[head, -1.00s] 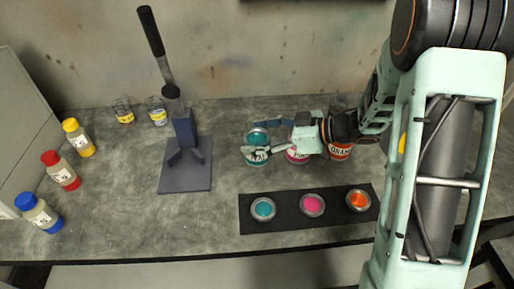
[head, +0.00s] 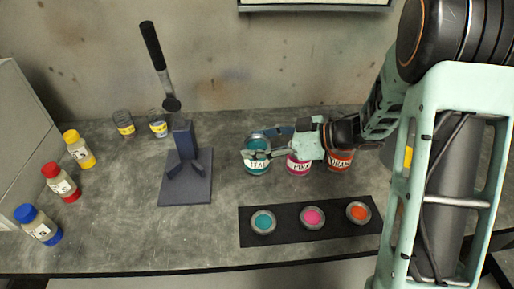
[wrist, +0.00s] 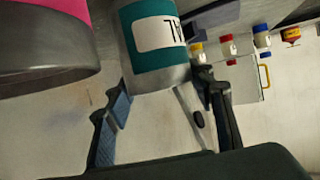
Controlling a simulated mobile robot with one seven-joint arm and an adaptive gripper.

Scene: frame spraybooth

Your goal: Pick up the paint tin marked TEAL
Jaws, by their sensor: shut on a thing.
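The teal paint tin (head: 257,168) is upright at the left end of a row of tins on the bench. Its white label is partly covered by a finger. My gripper (head: 268,147) reaches in from the right with its fingers around the tin, shut on it. In the wrist view the teal tin (wrist: 158,72) sits between the two fingers of my gripper (wrist: 165,108), its label only partly in view. I cannot tell whether its base is clear of the bench.
The pink tin (head: 299,167) stands close on the right, then the orange tin (head: 339,161). A black mat (head: 288,223) with three colour discs lies in front. A lever press (head: 187,190) stands left. Several capped bottles (head: 62,182) and two small jars (head: 124,123) are farther left.

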